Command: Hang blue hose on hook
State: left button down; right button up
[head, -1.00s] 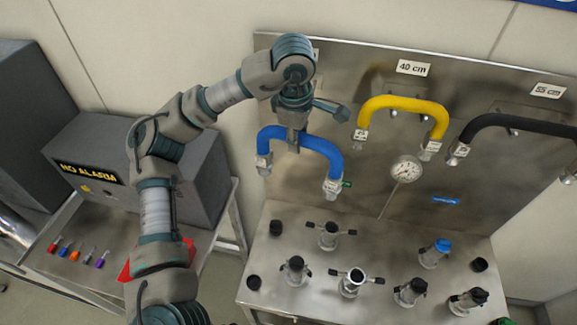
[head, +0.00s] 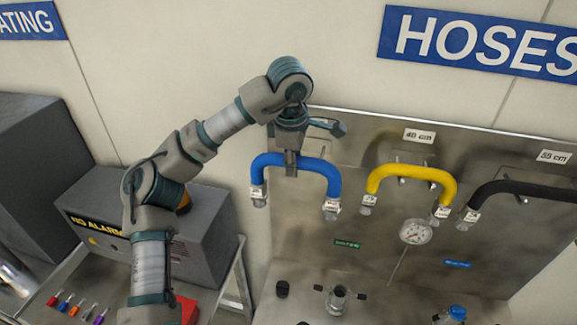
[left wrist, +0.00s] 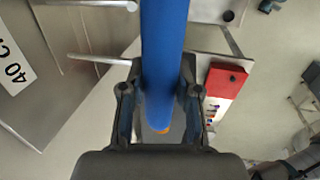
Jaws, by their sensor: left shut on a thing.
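The blue hose (head: 322,171) is an arch with metal fittings at both ends, hanging down. My left gripper (head: 291,166) is shut on it near the top of the arch, and the hose is held in front of the panel's left part. In the left wrist view the blue hose (left wrist: 163,45) runs between the two fingers. A thin metal peg (left wrist: 100,60) sticks out from the panel left of the hose there, apart from it. The peg is hidden in the head view, behind my gripper and the hose. My right gripper is not in view.
A yellow hose (head: 415,175) and a black hose (head: 525,188) hang to the right on the metal panel (head: 330,270). A gauge (head: 415,231) sits below the yellow hose. Valves stand on the bench below. A grey alarm box (head: 190,240) is left of the panel.

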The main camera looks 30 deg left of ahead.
pick_arm(q)
jog(key=shift+w+d+r, duration=0.1)
jog(key=shift+w+d, duration=0.8)
jog(key=shift+w, duration=0.1)
jog(key=w+f, duration=0.1)
jog(key=w, duration=0.1)
jog(key=w+a+f+p, duration=0.1)
jog(key=w, duration=0.1)
jog(key=w+a+f, duration=0.1)
jog(key=w, duration=0.2)
jog(key=shift+a+f+p, duration=0.2)
jog(key=shift+p, duration=0.2)
jog(key=c, duration=0.7)
grip_release()
jog(key=shift+c, duration=0.2)
jog(key=shift+a, duration=0.2)
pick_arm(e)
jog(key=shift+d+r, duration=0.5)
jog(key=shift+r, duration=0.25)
